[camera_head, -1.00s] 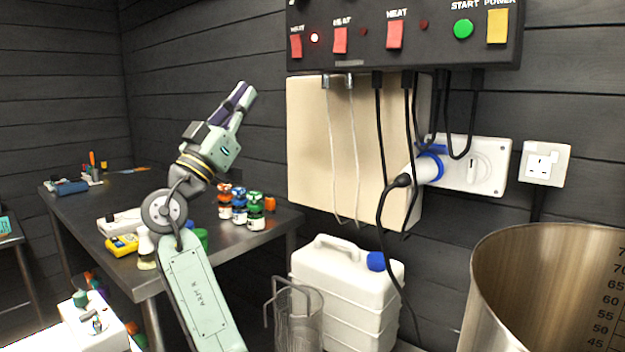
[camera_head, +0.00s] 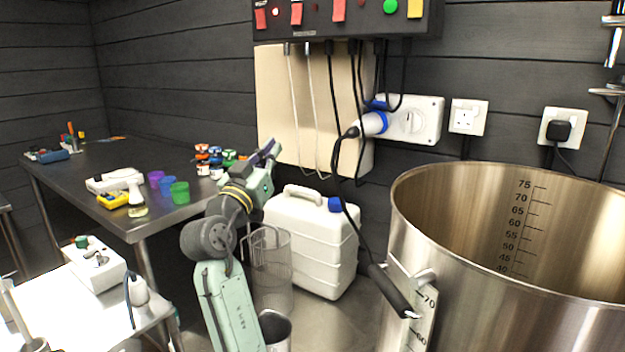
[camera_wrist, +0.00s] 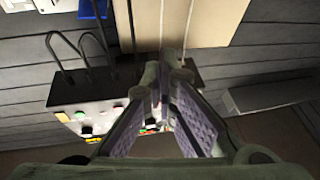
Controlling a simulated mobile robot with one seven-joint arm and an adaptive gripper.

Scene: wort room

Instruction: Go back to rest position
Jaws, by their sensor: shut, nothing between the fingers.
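My gripper (camera_head: 272,150) is in the head view at the end of my raised, bent arm, in front of the beige panel's lower edge and above the white jerrycan. It is shut and holds nothing. In the wrist view my gripper's fingers (camera_wrist: 163,92) point at the black control box (camera_wrist: 95,95) and the wall, which appear upside down. The fingertips are clear of the box and the cables as far as I can tell.
A large steel pot (camera_head: 450,235) stands at the right. A white jerrycan (camera_head: 310,240) and a mesh basket (camera_head: 270,270) are on the floor behind my arm. A dark table (camera_head: 75,180) at the left carries cups, bottles and tools. A white table (camera_head: 60,320) is at the lower left.

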